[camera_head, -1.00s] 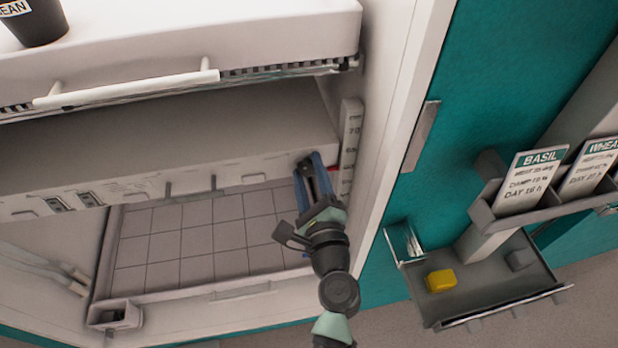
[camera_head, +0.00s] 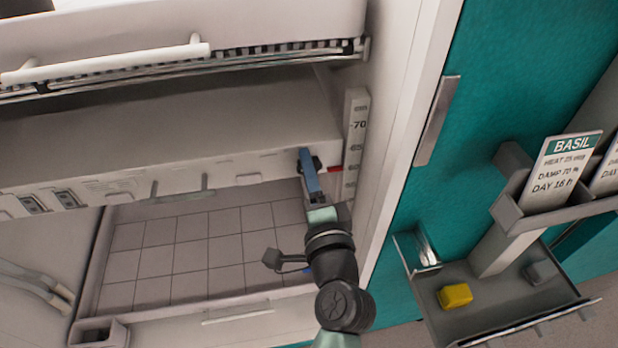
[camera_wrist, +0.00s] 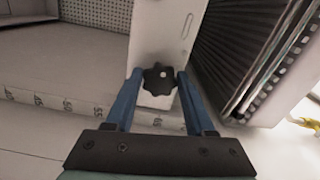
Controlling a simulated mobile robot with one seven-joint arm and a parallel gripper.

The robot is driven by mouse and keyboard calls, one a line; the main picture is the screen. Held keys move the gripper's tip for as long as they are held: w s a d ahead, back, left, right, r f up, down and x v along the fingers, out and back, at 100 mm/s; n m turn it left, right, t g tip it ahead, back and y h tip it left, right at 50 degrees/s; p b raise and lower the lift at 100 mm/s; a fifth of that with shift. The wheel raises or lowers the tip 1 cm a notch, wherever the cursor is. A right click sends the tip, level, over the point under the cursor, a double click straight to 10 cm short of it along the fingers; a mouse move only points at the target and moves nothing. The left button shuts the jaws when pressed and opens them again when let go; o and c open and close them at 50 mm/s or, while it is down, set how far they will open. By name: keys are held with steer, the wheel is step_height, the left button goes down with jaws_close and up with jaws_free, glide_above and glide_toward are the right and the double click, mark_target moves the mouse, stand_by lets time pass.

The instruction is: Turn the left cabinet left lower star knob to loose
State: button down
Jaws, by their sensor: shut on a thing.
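A black star knob (camera_wrist: 158,79) sits at the end of a white bracket in the wrist view. My gripper (camera_wrist: 157,82) has its two blue fingers on either side of the knob, shut on it. In the head view my gripper (camera_head: 309,166) reaches up to the right end of the white lamp unit (camera_head: 180,130), beside the upright height scale (camera_head: 356,130). The knob itself is mostly hidden there behind the fingers. A small red mark (camera_head: 334,169) shows at the scale just right of the fingers.
A white drawer with a bar handle (camera_head: 105,65) is above the unit. A tiled tray floor (camera_head: 190,245) lies below. To the right are the cabinet's side wall, a teal panel (camera_head: 490,80), and a grey shelf with a yellow block (camera_head: 455,295) and a BASIL card (camera_head: 558,172).

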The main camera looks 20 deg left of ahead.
steer(key=shift+f+n+b, duration=0.1)
steer(key=shift+n+b, duration=0.2)
steer(key=shift+n, duration=0.3)
steer(key=shift+c, duration=1.2)
jaws_free()
steer(key=b+v, duration=0.1)
steer(key=v, duration=1.2)
